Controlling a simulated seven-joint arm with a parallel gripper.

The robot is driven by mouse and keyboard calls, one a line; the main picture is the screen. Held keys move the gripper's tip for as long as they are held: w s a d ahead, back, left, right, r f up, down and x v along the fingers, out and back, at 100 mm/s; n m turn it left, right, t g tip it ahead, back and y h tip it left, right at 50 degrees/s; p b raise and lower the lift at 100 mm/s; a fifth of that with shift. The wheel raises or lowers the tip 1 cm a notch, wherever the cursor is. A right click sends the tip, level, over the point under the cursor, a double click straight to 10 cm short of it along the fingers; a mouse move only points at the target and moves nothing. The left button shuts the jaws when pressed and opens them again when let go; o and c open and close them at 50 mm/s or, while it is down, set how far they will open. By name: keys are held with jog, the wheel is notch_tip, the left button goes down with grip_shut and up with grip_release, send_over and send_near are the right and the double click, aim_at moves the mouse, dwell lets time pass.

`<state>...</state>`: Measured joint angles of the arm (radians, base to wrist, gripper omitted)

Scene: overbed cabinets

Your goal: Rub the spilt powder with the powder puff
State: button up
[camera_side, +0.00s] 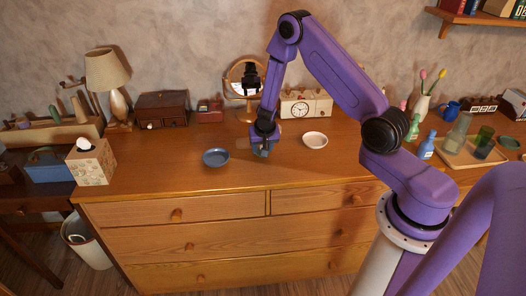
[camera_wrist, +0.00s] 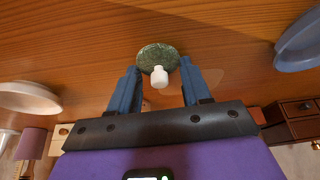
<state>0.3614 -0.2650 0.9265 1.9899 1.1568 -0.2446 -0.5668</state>
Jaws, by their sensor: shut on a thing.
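My gripper (camera_side: 262,148) points down, low over the dresser top between two dishes. In the wrist view its blue fingers (camera_wrist: 160,72) stand either side of the powder puff, a round, speckled green pad (camera_wrist: 157,53) with a white knob (camera_wrist: 159,77). The gripper is shut on the puff. The pad is close to the wood; I cannot tell whether it touches. In the side view the fingers mostly hide the puff. A faint paler patch, possibly the spilt powder (camera_side: 242,143), lies just left of the gripper; its extent is unclear.
A blue dish (camera_side: 215,157) sits left of my gripper and a whitish dish (camera_side: 315,140) right. Behind stand a round mirror (camera_side: 243,80), a clock box (camera_side: 305,104) and a small drawer chest (camera_side: 162,109). The dresser top (camera_side: 170,175) is clear at its front.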

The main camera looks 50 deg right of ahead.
aim_at(263, 162)
jog(key=shift+w+d, duration=1.85)
jog(key=shift+d, duration=0.05)
jog(key=shift+s+a, duration=3.85)
jog(key=shift+a, duration=0.05)
jog(key=shift+d+r, duration=0.1)
jog(key=shift+r, duration=4)
jog(key=shift+f, duration=0.2)
